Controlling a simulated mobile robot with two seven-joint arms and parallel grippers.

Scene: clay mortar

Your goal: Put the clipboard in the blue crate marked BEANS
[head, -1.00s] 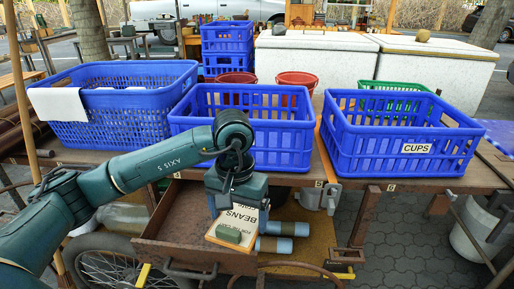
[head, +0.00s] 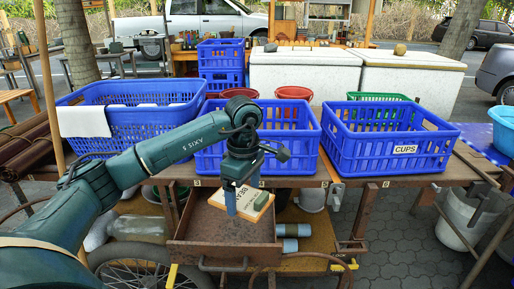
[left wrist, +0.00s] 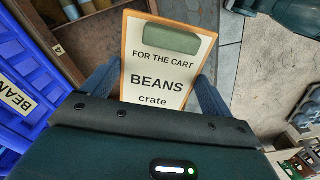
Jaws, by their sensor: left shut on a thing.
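The clipboard (head: 246,199) is a tan-edged board with a green clip and a white sheet. The sheet reads "FOR THE CART BEANS crate" in the left wrist view (left wrist: 165,65). My left gripper (head: 238,192) is shut on it and holds it tilted above the open drawer, in front of the middle blue crate (head: 295,145). A blue crate marked BEANS (left wrist: 18,97) shows at the left of the left wrist view. In the head view my arm covers part of the middle crate's front, and no label shows there. My right gripper is out of view.
A blue crate marked CUPS (head: 390,152) stands to the right, and a blue basket with a white cloth (head: 85,121) to the left. Two red buckets (head: 294,93) stand behind the middle crate. The open drawer (head: 225,230) juts out below the table edge, with blue-grey cylinders (head: 293,230) beside it.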

